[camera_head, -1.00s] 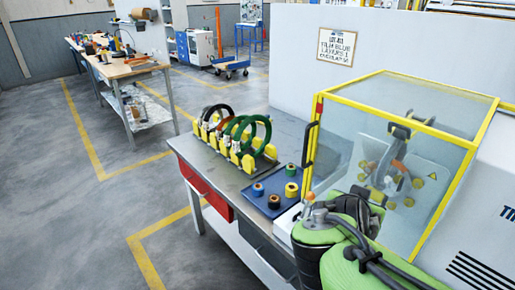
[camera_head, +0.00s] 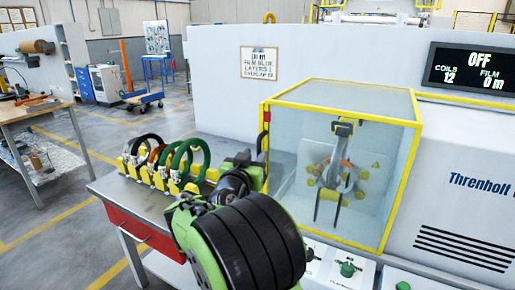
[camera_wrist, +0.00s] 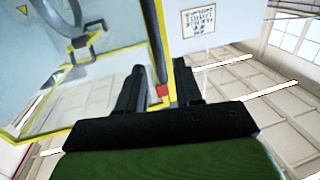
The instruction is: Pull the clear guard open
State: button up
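The clear guard (camera_head: 345,165) is a see-through box with a yellow frame, standing shut on the machine at the centre right of the head view. It fills the left of the wrist view (camera_wrist: 105,60), with its yellow edge near my fingers. A dark upright handle bar (camera_wrist: 157,42) runs along that edge. My gripper (camera_wrist: 160,70) is open, its two black fingers apart on either side of the bar and a red block (camera_wrist: 162,91). I cannot tell whether either finger touches the bar. In the head view my own arm hides the gripper at the guard's left edge.
A rack of coloured coils (camera_head: 165,165) stands on the grey bench (camera_head: 125,190) left of the guard. The machine's display (camera_head: 477,67) reads OFF. A green knob (camera_head: 348,269) sits on a panel below the guard. Open floor lies at left.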

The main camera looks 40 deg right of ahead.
aim_at(259, 151)
jog(key=x, duration=0.4)
jog(key=shift+w+d, duration=0.2)
jog(key=shift+d, duration=0.15)
grip_shut()
